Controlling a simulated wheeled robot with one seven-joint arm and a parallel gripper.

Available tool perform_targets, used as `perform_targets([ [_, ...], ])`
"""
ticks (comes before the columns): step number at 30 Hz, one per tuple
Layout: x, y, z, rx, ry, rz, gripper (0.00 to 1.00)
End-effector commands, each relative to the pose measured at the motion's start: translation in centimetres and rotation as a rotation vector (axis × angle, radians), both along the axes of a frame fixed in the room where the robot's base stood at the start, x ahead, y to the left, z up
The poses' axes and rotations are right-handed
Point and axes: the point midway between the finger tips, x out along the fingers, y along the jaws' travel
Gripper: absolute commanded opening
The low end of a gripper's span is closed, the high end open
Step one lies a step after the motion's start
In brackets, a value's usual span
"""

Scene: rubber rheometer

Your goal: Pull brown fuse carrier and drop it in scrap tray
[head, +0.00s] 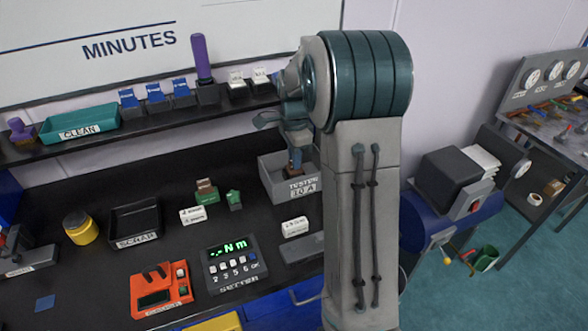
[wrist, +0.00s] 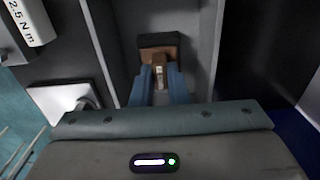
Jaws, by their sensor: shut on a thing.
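The brown fuse carrier (wrist: 160,72) is between the blue fingertips of my gripper (wrist: 159,84) in the wrist view. My gripper is shut on it. In the head view my gripper (head: 296,152) points down into the grey tester box (head: 290,188), marked "TESTER 10A". A small brown bit of the carrier (head: 295,167) shows below the fingers, inside the box walls. I cannot tell whether it is still seated in its socket. The black scrap tray (head: 135,241), labelled "SCRAB" or "SCRAP", lies on the bench to the left and looks empty.
A green block with a brown top (head: 206,192) and a small green piece (head: 235,199) stand between tray and tester. A yellow jar (head: 81,228), an orange device (head: 161,290) and the setter display (head: 229,266) are nearby. A shelf (head: 150,122) runs behind.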

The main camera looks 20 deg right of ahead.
Motion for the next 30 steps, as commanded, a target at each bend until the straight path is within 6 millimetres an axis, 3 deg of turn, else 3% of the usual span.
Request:
perform_targets([
  [15,0.0,0.0,3.9,0.000,-0.002,-0.001,0.00],
  [26,0.0,0.0,4.1,0.000,-0.001,0.000,0.00],
  [30,0.1,-0.2,6.0,-0.001,-0.004,-0.004,0.00],
])
